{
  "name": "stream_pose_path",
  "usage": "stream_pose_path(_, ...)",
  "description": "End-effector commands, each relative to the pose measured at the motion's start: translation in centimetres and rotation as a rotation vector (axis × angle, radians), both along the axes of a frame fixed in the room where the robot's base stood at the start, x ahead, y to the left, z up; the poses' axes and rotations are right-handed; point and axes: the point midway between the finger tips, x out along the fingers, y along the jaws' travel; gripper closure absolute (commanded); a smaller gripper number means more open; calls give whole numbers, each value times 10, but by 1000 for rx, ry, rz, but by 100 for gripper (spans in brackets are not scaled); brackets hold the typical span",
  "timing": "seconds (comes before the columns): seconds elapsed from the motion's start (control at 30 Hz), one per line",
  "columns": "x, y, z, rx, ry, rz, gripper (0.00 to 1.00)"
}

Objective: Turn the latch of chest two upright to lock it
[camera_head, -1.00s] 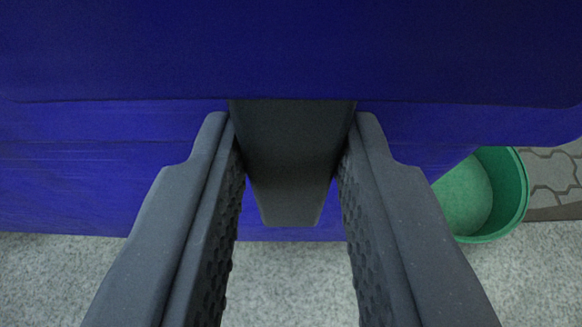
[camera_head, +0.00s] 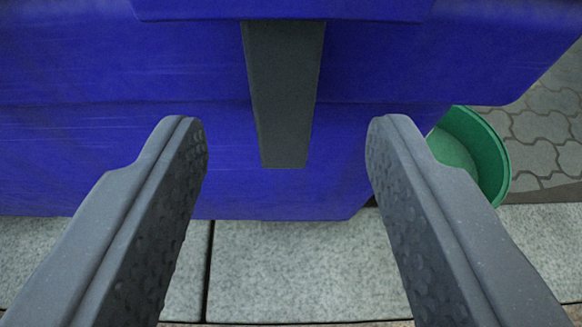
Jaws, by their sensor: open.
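A blue chest (camera_head: 90,150) fills the upper part of the view. Its dark grey latch (camera_head: 283,100) hangs on the front face, long side running up and down in the picture, under a blue overhanging edge. Whether this is chest two cannot be told, as no label shows. My gripper (camera_head: 287,145) is open, with one finger to each side of the latch and a clear gap on both sides. Nothing is between the fingertips except the view of the latch and the chest front.
A green round container (camera_head: 472,150) stands at the right, partly behind the chest and my right finger. Light grey slabs (camera_head: 300,265) lie below the chest. Patterned paving (camera_head: 540,130) shows at the far right.

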Motion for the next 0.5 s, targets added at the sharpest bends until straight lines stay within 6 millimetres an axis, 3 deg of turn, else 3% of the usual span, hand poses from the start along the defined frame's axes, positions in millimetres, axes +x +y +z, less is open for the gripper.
stream_pose_path(0.3, -52, 4, 23, -1, -1, 4, 55)
stream_pose_path(0.5, -77, 4, 32, -1, 0, 1, 55)
